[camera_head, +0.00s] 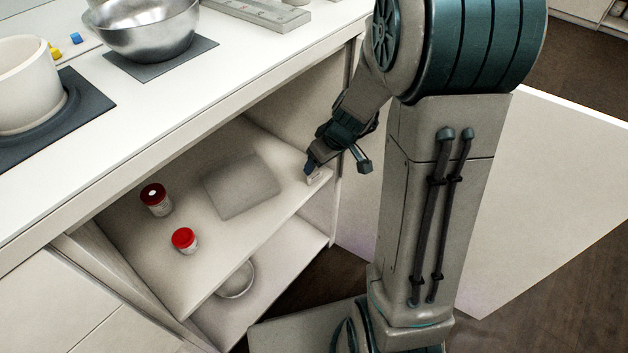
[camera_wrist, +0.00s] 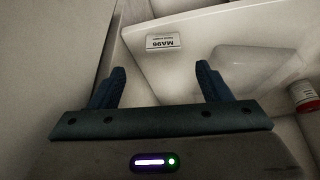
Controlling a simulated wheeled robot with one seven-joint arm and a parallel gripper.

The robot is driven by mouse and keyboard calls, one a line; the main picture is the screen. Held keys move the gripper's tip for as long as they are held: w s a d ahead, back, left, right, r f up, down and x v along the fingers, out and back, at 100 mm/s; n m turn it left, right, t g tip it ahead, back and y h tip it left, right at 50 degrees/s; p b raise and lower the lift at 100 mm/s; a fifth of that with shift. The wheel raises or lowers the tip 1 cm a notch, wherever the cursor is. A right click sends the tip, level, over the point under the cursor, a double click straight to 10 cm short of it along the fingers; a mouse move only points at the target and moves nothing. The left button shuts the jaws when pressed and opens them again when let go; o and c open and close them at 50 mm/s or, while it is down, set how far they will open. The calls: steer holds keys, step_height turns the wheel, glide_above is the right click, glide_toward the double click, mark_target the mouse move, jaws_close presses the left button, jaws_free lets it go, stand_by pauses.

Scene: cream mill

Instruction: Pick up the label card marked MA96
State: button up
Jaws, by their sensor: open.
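The label card marked MA96 (camera_wrist: 163,42) is a small white card with dark print, upside down in the wrist view. It is at the front edge of the cabinet shelf (camera_head: 185,275). In the head view the card (camera_head: 315,177) shows as a small pale piece at the shelf's right front corner, partly covered by my gripper. My gripper (camera_head: 337,168) is open and empty, right at that corner. In the wrist view the two dark fingers (camera_wrist: 158,88) are spread apart, and the card lies ahead of the gap between them, with nothing between the fingers.
Two red-lidded jars (camera_head: 184,240) (camera_head: 156,199) and a pale flat block (camera_head: 241,186) stand on the shelf. A bowl (camera_head: 236,280) is on the level below. The countertop (camera_head: 250,60) overhangs the shelf. An open door panel (camera_head: 530,200) is at the right.

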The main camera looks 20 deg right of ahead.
mark_target(315, 173)
steer(key=shift+s+b+x, duration=0.15)
steer(key=shift+b+x, duration=0.55)
steer(key=shift+x, duration=0.85)
steer(key=shift+s+b+x, duration=0.15)
steer(key=shift+b+x, duration=0.5)
steer(key=shift+x, duration=0.95)
steer(key=shift+a+f, duration=0.1)
steer(key=shift+a, duration=0.05)
steer(key=shift+c, duration=0.3)
steer(key=c, duration=1)
